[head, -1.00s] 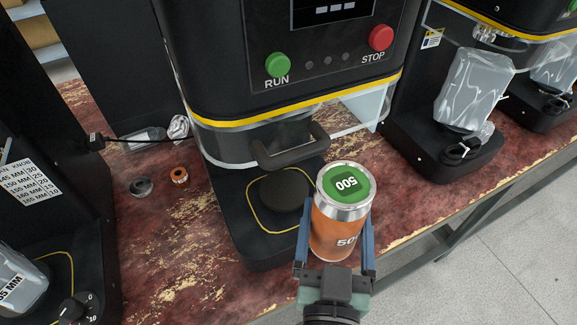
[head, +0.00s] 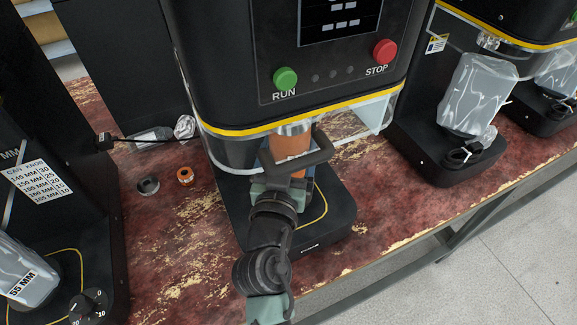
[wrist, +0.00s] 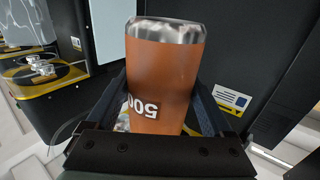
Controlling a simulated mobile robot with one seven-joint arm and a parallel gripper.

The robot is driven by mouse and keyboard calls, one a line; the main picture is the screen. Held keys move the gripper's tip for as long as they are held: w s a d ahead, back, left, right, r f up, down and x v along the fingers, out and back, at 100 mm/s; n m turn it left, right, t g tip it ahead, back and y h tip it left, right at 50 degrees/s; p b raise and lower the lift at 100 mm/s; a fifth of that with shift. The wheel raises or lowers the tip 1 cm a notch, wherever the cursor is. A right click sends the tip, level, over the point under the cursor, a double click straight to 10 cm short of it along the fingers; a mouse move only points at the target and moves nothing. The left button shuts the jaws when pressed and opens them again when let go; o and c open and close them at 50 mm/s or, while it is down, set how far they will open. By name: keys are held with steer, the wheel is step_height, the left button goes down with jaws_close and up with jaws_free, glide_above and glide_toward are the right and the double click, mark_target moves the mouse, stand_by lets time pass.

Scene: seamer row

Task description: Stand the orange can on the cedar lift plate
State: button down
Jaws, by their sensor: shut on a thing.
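My gripper (head: 287,172) is shut on the can from the front. In the wrist view the can (wrist: 163,75) stands between the two fingers, its printed 500 showing upside down. The round dark lift plate of the middle machine is hidden behind my arm and the can. I cannot tell whether the can touches it. No cedar name is readable.
The middle machine's black base (head: 335,215) has a yellow outline. RUN (head: 285,78) and STOP (head: 384,51) buttons sit above. Other machines stand either side. An orange ring (head: 185,176) lies left.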

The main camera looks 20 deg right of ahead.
step_height(320, 180, down, 6)
steer(key=shift+r+b, duration=0.1)
steer(key=shift+b, duration=1)
steer(key=shift+w+f, duration=0.25)
steer(key=shift+f, duration=0.2)
steer(key=shift+f, duration=0.25)
jaws_free()
steer(key=shift+r, duration=0.2)
steer(key=b+v, duration=0.3)
steer(key=v, duration=0.9)
